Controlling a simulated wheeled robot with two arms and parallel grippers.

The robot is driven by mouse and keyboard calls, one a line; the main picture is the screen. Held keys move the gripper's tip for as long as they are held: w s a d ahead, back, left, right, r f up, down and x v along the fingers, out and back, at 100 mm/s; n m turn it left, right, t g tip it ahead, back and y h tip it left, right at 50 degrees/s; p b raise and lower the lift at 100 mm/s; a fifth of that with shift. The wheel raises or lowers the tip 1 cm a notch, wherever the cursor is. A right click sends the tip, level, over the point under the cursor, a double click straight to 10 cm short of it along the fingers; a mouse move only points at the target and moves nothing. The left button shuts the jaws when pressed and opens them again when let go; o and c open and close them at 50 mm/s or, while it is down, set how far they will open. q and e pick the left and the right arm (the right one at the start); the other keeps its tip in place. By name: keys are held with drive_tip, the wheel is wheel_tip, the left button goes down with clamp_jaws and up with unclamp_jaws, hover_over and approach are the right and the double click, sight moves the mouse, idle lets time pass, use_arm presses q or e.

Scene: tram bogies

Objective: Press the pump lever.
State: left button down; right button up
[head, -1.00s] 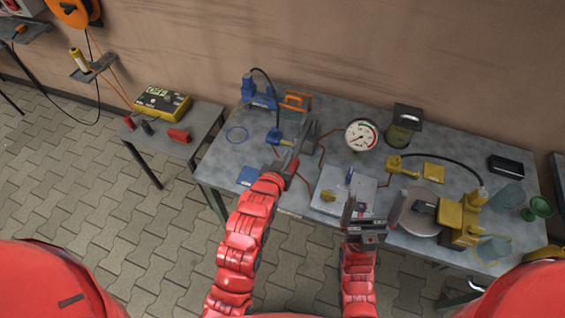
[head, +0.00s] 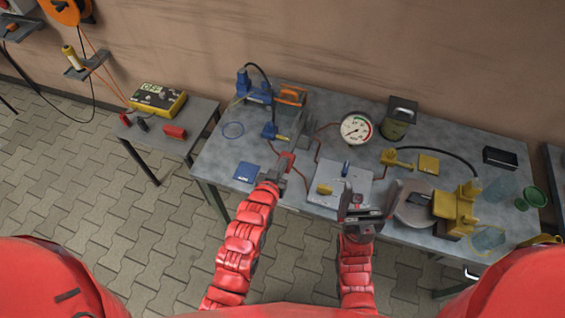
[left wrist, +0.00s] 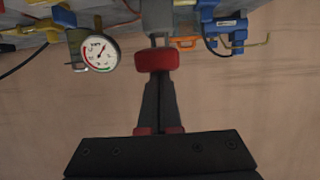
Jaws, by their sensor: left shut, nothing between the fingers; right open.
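The pump lever has a red end pad (head: 286,160) near the left front of the workbench, with grey pump parts (head: 304,124) behind it. In the left wrist view the red pad (left wrist: 157,60) lies right at my fingertips. My left gripper (head: 281,170) is shut and empty, its fingers pointing at the pad; I cannot tell if they touch it. The shut fingers also show in the left wrist view (left wrist: 154,84). My right gripper (head: 368,196) is open and empty, over the front edge of the workbench.
A dial gauge (head: 356,129) stands behind a grey plate (head: 325,197) with small blue and yellow parts. A blue pump (head: 254,88) and an orange-topped item (head: 291,97) stand at the back left. Yellow equipment (head: 455,208) stands on the right. A blue pad (head: 246,172) lies at the left front.

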use_arm(q)
drive_tip(key=f+t+b, duration=0.1)
drive_tip(key=f+b, duration=0.2)
drive_tip(key=b, duration=0.2)
drive_tip(key=f+t+b, duration=0.1)
drive_tip(key=f+b, duration=0.3)
drive_tip(key=b, duration=0.1)
drive_tip(key=f+t+h+b, duration=0.1)
drive_tip(key=f+t+b, duration=0.1)
drive_tip(key=f+b, duration=0.2)
drive_tip(key=shift+s+f+b, duration=0.2)
drive_tip(key=shift+f+b, duration=0.05)
drive_tip(key=shift+b, duration=0.2)
drive_tip(key=shift+w+f+t+b, duration=0.1)
drive_tip(key=shift+f+t+b, duration=0.15)
drive_tip(key=shift+b, duration=0.35)
drive_tip(key=shift+h, duration=0.3)
